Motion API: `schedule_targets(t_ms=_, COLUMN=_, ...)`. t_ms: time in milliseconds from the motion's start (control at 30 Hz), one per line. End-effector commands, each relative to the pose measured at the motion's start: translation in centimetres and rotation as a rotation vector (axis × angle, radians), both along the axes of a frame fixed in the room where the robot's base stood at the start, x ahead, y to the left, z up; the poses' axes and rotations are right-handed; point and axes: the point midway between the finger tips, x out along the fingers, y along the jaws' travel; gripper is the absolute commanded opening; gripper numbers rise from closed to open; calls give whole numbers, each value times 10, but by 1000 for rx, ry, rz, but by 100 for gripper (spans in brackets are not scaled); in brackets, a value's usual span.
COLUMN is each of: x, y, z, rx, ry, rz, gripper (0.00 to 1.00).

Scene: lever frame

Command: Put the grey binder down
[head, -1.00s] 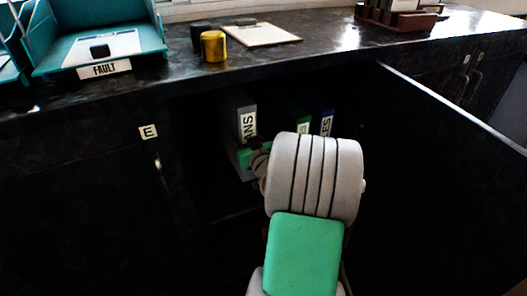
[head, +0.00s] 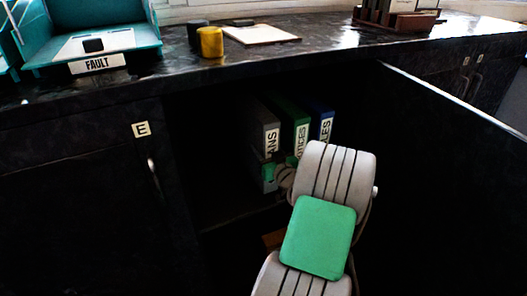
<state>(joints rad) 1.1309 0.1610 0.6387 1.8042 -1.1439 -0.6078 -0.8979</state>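The grey binder (head: 262,125) stands upright inside the open cupboard, its white spine label partly readable as "ANS". It is just left of a green binder (head: 294,118), with little or no gap between them. My gripper (head: 279,170) is at the lower part of the grey binder's spine, with green finger parts showing on both sides. It appears shut on the binder; the fingertips and the binder's base are partly hidden by my wrist and the dark interior.
A blue binder (head: 325,122) stands right of the green one. The open cupboard door (head: 450,170) flanks my arm on the right. The shelf (head: 240,215) left of the binders looks clear. A teal tray (head: 40,60), yellow mug (head: 211,42) and clipboard (head: 262,34) are on the counter.

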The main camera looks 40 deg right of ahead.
Motion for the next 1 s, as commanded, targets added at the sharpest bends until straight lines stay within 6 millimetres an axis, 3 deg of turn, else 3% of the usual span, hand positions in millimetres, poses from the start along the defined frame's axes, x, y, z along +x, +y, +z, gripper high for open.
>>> schedule_targets(t_ms=233, x=1, y=0, z=0, rx=-2, ry=-4, rz=1, gripper=0)
schedule_targets(t_ms=267, x=0, y=1, z=-1, rx=0, ry=0, rz=1, gripper=54)
schedule_targets(t_ms=500, x=0, y=1, z=-1, rx=1, ry=0, rz=1, gripper=74)
schedule_targets(t_ms=833, x=-1, y=1, z=3, rx=1, ry=1, rz=1, gripper=74)
schedule_targets(t_ms=1000, x=-35, y=9, z=2, rx=3, ry=0, rz=-5, gripper=74)
